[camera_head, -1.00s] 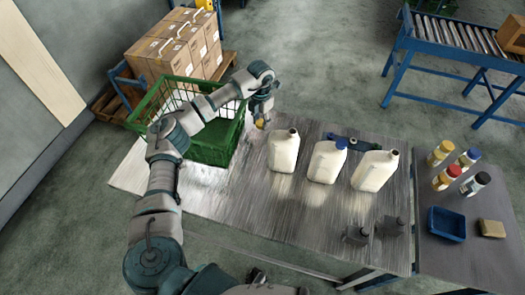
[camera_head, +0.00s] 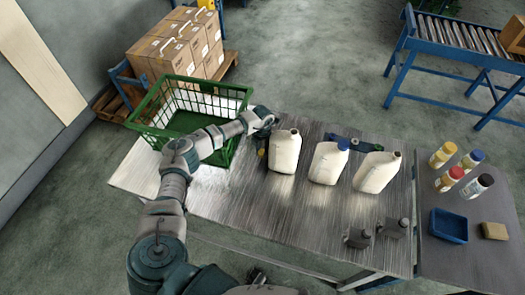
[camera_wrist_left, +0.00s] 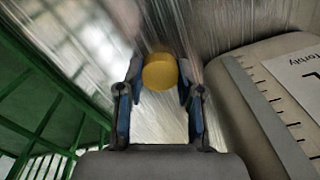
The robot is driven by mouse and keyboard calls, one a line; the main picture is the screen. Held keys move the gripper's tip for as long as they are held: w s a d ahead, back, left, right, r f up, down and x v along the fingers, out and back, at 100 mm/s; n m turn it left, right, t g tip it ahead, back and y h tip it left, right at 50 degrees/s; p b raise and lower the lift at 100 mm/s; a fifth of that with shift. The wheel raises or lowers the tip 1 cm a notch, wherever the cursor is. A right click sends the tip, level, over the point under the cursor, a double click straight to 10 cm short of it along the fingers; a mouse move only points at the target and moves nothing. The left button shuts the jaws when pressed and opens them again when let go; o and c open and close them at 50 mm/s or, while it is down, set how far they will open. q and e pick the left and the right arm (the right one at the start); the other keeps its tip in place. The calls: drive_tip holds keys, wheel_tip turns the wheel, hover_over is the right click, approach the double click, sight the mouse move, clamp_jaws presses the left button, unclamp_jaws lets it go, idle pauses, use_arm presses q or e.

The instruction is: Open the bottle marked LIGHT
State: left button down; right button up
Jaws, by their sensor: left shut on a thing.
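Three white jugs stand upright on the metal table. The left jug (camera_head: 284,153) shows a dark round mouth with no coloured cap. The middle jug (camera_head: 327,165) has a blue cap, and the right jug (camera_head: 376,174) has a dark top. My left gripper (camera_head: 262,148) is low beside the left jug, on its left. In the left wrist view it is shut on a yellow cap (camera_wrist_left: 160,72), apart from the jug. A label starting with "L" (camera_wrist_left: 297,85) shows partly on that jug; the full word is cut off. My right gripper is not in view.
A green crate (camera_head: 228,92) stands left of the gripper. Two small dark grey objects (camera_head: 375,233) sit at the table's front right. A side table (camera_head: 470,265) holds several small bottles, a blue tray (camera_head: 447,225) and a tan block (camera_head: 493,230). The front left table is clear.

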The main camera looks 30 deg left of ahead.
sight(263, 152)
use_arm(q)
drive_tip(key=c, duration=1)
unclamp_jaws()
drive_tip(key=shift+c, duration=0.2)
drive_tip(key=shift+d, duration=0.1)
drive_tip(key=shift+r, duration=0.15)
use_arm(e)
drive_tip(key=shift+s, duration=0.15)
use_arm(q)
drive_tip(key=shift+r, duration=0.3)
wheel_tip(263, 152, up, 11)
drive_tip(key=shift+r, duration=0.15)
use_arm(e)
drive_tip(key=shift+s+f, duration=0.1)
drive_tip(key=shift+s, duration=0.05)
